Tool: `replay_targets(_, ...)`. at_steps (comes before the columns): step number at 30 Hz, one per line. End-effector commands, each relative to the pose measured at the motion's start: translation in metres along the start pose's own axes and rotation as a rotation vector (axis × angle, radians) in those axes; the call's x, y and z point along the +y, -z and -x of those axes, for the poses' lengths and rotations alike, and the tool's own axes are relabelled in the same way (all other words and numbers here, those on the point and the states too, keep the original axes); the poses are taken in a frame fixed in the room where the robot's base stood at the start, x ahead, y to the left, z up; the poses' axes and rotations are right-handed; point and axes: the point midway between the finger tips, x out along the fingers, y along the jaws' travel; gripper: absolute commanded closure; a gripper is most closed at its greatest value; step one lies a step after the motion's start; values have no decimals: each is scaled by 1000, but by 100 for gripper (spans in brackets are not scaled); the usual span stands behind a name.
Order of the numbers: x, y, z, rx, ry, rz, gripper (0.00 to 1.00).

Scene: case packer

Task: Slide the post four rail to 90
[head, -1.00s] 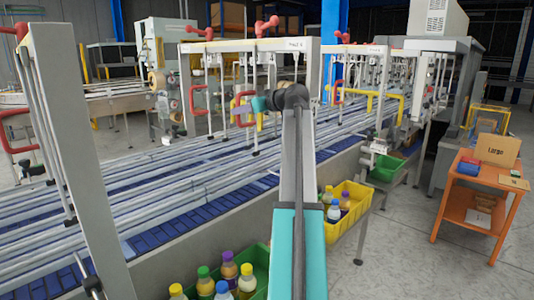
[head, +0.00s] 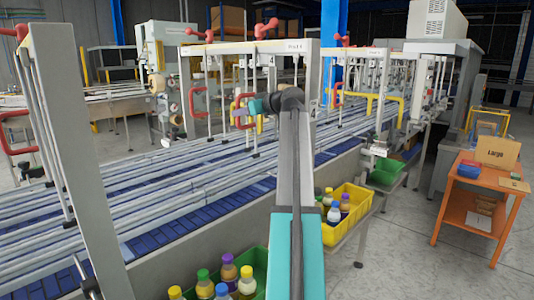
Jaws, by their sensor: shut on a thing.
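The post four frame is a pale grey gantry over the conveyor, with a "Post 4" label (head: 295,47) on its crossbar. Thin rods hang from it to the long silver guide rails (head: 190,165) along the blue conveyor belt. A red loop handle (head: 240,103) hangs under this frame. My gripper (head: 247,106), at the end of the dark wrist and teal tip, is at this handle and shut on it. The fingers are small and partly hidden by the wrist. Any scale or number on the post is too small to read.
A near grey post (head: 75,150) stands at the left. A green bin (head: 261,268) and a yellow bin (head: 350,198) with bottles stand along the conveyor's near side. An orange table (head: 480,185) with a "Large" box (head: 497,153) stands at the right. Grey floor is free between.

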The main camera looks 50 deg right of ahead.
Motion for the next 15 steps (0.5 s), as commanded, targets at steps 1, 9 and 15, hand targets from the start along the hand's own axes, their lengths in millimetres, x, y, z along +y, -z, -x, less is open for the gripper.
replay_targets(1,0,0,0,0,0,0,100)
replay_targets(9,0,-1,1,0,0,0,100)
replay_targets(15,0,-2,4,-1,0,0,100)
